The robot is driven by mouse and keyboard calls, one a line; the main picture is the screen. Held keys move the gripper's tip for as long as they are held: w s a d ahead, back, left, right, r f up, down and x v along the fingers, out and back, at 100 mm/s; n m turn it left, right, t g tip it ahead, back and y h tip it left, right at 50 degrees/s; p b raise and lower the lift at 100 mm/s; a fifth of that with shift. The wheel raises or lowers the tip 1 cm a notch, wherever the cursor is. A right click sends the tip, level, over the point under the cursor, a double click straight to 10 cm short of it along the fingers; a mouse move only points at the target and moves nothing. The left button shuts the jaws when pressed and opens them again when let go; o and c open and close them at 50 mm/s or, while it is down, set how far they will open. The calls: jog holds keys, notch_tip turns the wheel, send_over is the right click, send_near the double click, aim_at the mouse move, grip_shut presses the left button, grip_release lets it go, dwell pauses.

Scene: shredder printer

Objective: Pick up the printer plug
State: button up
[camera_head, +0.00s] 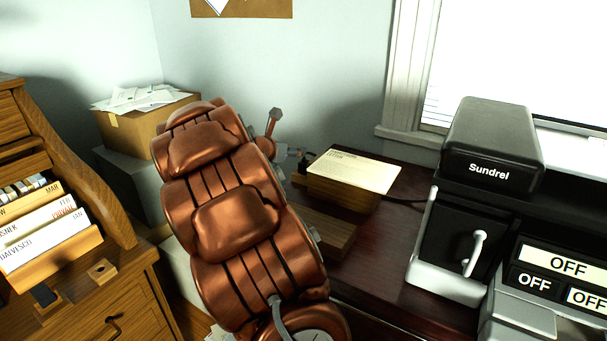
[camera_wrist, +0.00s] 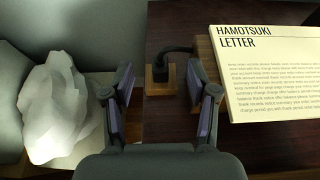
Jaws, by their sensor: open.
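A black plug (camera_wrist: 160,72) with a dark cable rests at a small wooden block near the left edge of the dark table. I take it to be the printer plug. In the wrist view my gripper (camera_wrist: 167,83) is open, and the plug lies ahead of and between its two fingers. I see no contact with it.
A letter (camera_head: 354,171) lies on a wooden box (camera_head: 342,194) just right of the plug. The black Sundrel machine (camera_head: 490,150) stands further right. Crumpled white paper (camera_wrist: 60,108) is left of the table. A wooden cabinet (camera_head: 85,265) stands at the left.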

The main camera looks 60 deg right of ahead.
jog(key=b, duration=0.6)
send_near(301, 166)
jog(key=x, duration=0.2)
jog(key=f+x, duration=0.1)
jog(key=x, duration=0.1)
jog(key=shift+s, duration=0.15)
jog(key=shift+x, duration=1.05)
jog(key=shift+r+b+x, duration=0.2)
jog(key=shift+b+x, duration=0.15)
jog(key=shift+x, duration=1)
jog(key=shift+r+b+x, duration=0.2)
jog(key=shift+b+x, duration=0.1)
jog(key=shift+x, duration=1.1)
jog(key=shift+d, duration=0.15)
jog(key=shift+c, duration=0.3)
grip_shut()
